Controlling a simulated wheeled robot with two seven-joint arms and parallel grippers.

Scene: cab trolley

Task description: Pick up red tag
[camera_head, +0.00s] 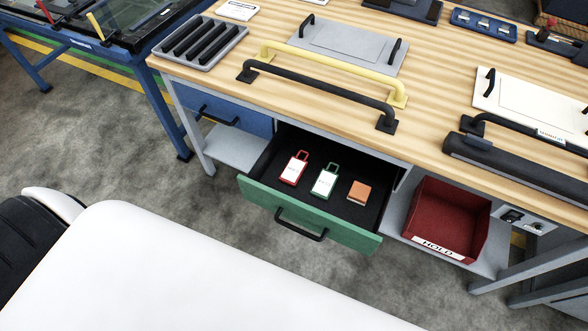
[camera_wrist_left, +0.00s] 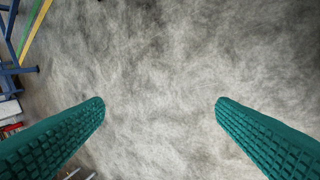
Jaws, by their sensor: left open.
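The red tag (camera_head: 294,168) lies in the open green-fronted drawer (camera_head: 258,204), at the left of its dark floor. It has a red frame with a loop at the top and a white face. A green tag (camera_head: 325,180) lies to its right, apart from it. In the left wrist view my left gripper (camera_wrist_left: 160,108) is open and empty, with teal ridged fingers wide apart over bare grey floor. The head view shows neither gripper. My right gripper shows in no view.
An orange block (camera_head: 359,192) lies at the right in the drawer. A red HOLD bin (camera_head: 447,215) stands on a shelf to the right. The wooden bench top (camera_head: 430,115) above carries yellow and black handles. A blue drawer (camera_head: 222,108) is at the left. The floor (camera_head: 190,215) before the drawer is clear.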

